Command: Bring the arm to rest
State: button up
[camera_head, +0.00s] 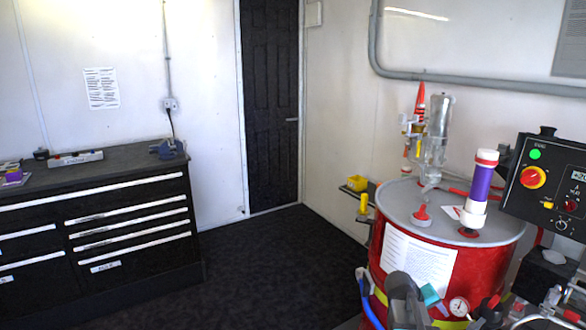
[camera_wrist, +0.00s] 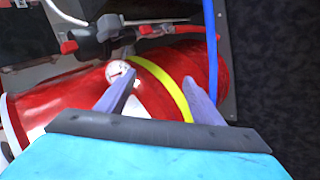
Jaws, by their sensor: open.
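My gripper (camera_wrist: 158,82) is open, with two grey fingers spread apart and nothing between them in the wrist view. Its teal body fills the bottom of that view. In the head view, my grey wrist and a teal part (camera_head: 432,297) show at the bottom, in front of the red drum (camera_head: 392,255). The fingers point toward the drum's red side, with its yellow band (camera_wrist: 160,80) and round white gauge (camera_wrist: 120,72) behind them. I cannot tell how far the fingertips are from the drum.
A control panel (camera_head: 548,188) stands right of the drum. A purple and white cylinder (camera_head: 480,182) stands on the drum's lid. A blue hose (camera_wrist: 210,50) runs close to the right finger. A black tool cabinet (camera_head: 100,225) stands at left. The dark floor (camera_head: 285,265) between is clear.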

jog(key=s+a+f+g+y, duration=0.1)
jog(key=s+a+f, duration=0.35)
jog(key=f, duration=0.35)
jog(key=s+a+f+n+g+y, duration=0.1)
jog(key=s+a+f+g, duration=0.1)
jog(key=s+a+f, duration=0.5)
jog(key=s+a+f+g+y, duration=0.15)
jog(key=s+f, duration=0.25)
jog(key=f, duration=0.6)
jog(key=s+a+f+g+y, duration=0.1)
jog(key=s+a+f, duration=0.2)
jog(key=s, duration=0.4)
jog(key=s+a+f+m+g+y, duration=0.1)
jog(key=s+a+f, duration=0.3)
jog(key=s, duration=0.3)
jog(key=s+a+f+g+y, duration=0.1)
jog(key=s+a+f+y, duration=0.1)
jog(key=s+a, duration=0.3)
jog(key=shift+s+a+f+m, duration=0.25)
jog(key=shift+s+f+m, duration=0.15)
jog(key=shift+s+f, duration=0.7)
jog(key=shift+s+r+g, duration=0.2)
jog(key=shift+g, duration=0.05)
